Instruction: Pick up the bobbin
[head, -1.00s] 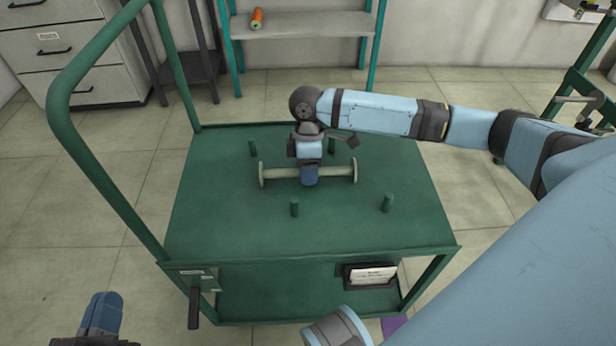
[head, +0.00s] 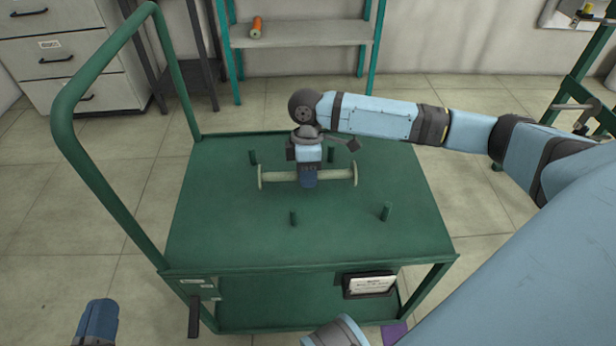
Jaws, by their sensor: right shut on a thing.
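The bobbin (head: 338,175) is a pale, thin spool with a round flange at each end. It lies sideways over the green top of the cart (head: 230,235), between several short green pegs. My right gripper (head: 308,182) comes down from above and is shut on the middle of the bobbin, hiding that part of it. I cannot tell whether the bobbin touches the cart top. My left gripper (head: 98,320) is at the bottom left edge, away from the cart; only part of it shows, and its opening cannot be made out.
Green pegs (head: 385,212) stand up from the cart top. The cart's tall green handle (head: 75,120) rises at the left. A teal shelf (head: 300,35) with an orange spool (head: 256,27) stands behind, and a drawer cabinet (head: 75,60) is at the back left. Open floor surrounds the cart.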

